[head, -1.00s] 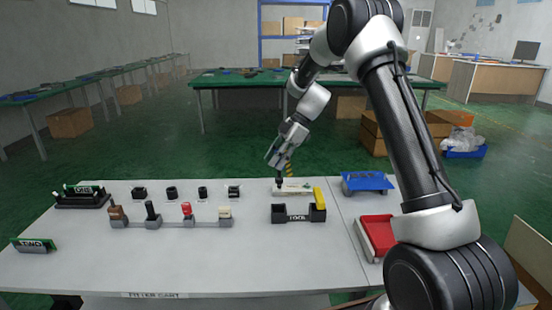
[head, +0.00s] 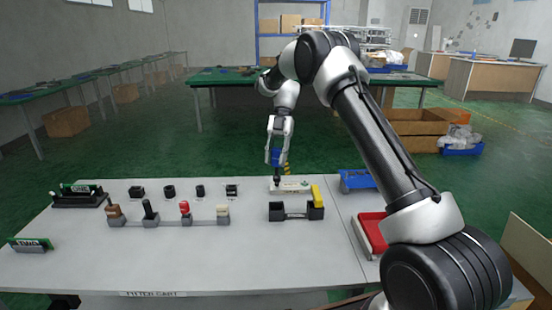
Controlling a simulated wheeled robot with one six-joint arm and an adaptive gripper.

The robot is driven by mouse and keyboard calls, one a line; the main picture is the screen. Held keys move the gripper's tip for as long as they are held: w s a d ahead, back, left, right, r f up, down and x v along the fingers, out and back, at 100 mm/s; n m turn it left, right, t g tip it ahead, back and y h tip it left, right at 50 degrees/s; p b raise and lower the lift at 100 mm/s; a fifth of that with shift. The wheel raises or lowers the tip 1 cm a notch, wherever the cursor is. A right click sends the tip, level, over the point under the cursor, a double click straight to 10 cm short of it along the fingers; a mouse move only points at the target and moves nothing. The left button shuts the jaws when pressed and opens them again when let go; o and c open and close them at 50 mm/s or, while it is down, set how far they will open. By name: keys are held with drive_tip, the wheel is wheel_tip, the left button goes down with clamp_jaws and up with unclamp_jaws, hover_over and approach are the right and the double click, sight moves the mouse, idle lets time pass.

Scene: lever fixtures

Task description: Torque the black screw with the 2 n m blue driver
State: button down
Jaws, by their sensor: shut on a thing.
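My gripper (head: 278,146) is at the far edge of the table, pointing down and nearly upright. It is shut on the blue driver (head: 277,157), whose blue body shows between the fingers. The driver's dark lower end reaches down to the left part of a pale plate (head: 298,187). I cannot tell whether the tip touches it. The black screw cannot be made out; the driver's end may hide it.
A dark holder marked LOCK (head: 296,213) with a yellow piece (head: 316,194) stands in front of the plate. A lever row (head: 168,221) is to the left. A blue bin (head: 357,180) and a red tray (head: 370,232) are right. The table front is clear.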

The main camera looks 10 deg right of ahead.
sight(275, 150)
drive_tip(key=shift+f, duration=0.3)
idle(0.4)
drive_tip(key=shift+f, duration=0.5)
drive_tip(key=shift+d+m+t+y, duration=0.1)
drive_tip(key=shift+m+t+y, duration=0.25)
drive_tip(key=shift+m, duration=0.45)
drive_tip(key=shift+m+t+y, duration=0.25)
drive_tip(key=shift+m+y, duration=0.2)
drive_tip(key=shift+m, duration=0.35)
drive_tip(key=shift+w+a, duration=0.1)
drive_tip(key=shift+a, duration=0.15)
drive_tip(key=shift+r, duration=2.5)
